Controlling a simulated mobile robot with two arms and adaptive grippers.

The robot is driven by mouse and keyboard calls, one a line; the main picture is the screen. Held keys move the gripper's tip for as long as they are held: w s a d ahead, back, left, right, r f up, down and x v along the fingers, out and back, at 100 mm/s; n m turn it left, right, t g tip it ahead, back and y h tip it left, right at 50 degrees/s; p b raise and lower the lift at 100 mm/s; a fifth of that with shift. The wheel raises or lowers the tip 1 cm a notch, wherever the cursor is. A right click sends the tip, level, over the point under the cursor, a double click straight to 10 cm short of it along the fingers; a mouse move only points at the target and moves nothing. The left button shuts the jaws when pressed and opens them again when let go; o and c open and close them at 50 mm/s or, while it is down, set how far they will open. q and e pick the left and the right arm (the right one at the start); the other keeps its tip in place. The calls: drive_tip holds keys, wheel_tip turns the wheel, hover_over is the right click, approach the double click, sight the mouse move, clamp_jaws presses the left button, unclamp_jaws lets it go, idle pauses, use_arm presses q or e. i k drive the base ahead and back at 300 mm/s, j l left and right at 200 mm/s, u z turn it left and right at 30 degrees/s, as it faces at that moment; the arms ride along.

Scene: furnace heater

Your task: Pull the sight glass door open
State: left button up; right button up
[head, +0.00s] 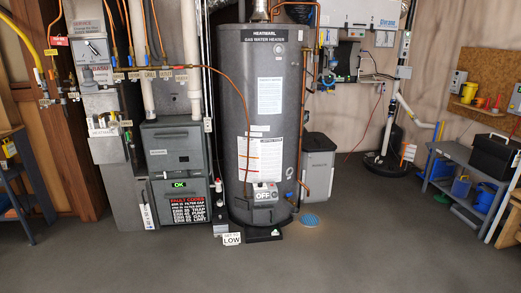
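A tall grey gas water heater (264,110) stands upright near the middle of the head view, against the back wall. A gas control with an OFF label (267,197) sits low on its front. A grey furnace cabinet (172,143) stands to its left, with a green OK display (179,184) and a black fault codes panel (190,208) on its lower front. I cannot make out the sight glass door at this size, or whether it is open or shut. Neither of my grippers is in view.
A LOW sign (231,239) stands on the floor before the heater. A grey bin-like unit (317,165) stands to the heater's right. A workbench with a black toolbox (491,153) is at the right; a blue shelf (12,190) is at the left. The grey floor (330,260) in front is clear.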

sight(263, 216)
drive_tip(key=i, duration=2)
